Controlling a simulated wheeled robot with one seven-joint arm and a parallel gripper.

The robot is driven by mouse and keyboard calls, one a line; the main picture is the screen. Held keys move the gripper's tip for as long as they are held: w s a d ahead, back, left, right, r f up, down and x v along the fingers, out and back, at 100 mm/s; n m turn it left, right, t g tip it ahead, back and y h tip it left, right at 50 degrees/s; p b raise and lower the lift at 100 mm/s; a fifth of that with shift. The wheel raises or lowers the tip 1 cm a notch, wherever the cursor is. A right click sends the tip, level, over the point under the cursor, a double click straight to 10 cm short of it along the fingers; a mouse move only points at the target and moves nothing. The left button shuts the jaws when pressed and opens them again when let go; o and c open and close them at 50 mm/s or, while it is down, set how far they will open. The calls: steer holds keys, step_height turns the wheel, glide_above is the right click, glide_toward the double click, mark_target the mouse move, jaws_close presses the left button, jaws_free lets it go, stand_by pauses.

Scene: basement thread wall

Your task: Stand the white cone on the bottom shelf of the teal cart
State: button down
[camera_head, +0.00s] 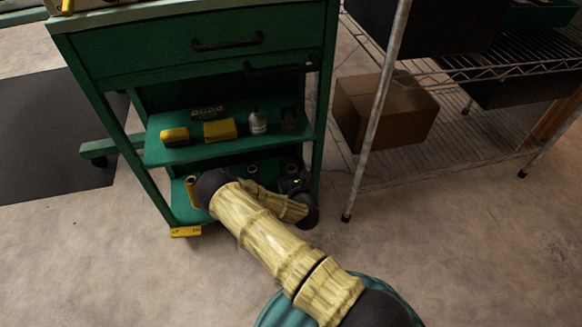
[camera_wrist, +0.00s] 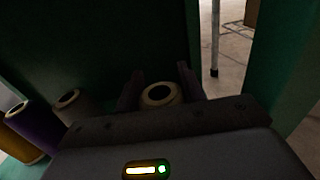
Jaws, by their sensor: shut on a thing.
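The teal cart (camera_head: 140,50) stands ahead with its lower shelves open. My gripper (camera_wrist: 160,86) is inside the cart's lower part, low over the bottom shelf (camera_head: 182,212). Its two dark fingers are closed around a cone with a pale ring-shaped top (camera_wrist: 158,96), which I take for the white cone. The view is dim, and the cone's body and base are hidden behind my gripper, so I cannot tell whether it touches the shelf. In the head view my arm covers much of the bottom shelf.
A purple cone (camera_wrist: 36,124) and a greyish cone (camera_wrist: 72,102) stand left of my gripper. The middle shelf above holds yellow boxes (camera_head: 220,130) and a bottle (camera_head: 258,122). A metal rack post (camera_head: 378,115) and cardboard box (camera_head: 385,110) are right of the cart.

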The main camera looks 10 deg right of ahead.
steer(key=shift+s+a+f, duration=0.1)
steer(key=shift+a, duration=0.35)
steer(key=c, duration=0.9)
jaws_free()
steer(key=shift+o, duration=0.2)
steer(key=shift+d, duration=0.15)
steer(key=shift+r, duration=0.25)
steer(key=s+p, duration=0.6)
steer(key=s, duration=0.6)
steer(key=shift+p, duration=0.3)
steer(key=shift+f, duration=0.1)
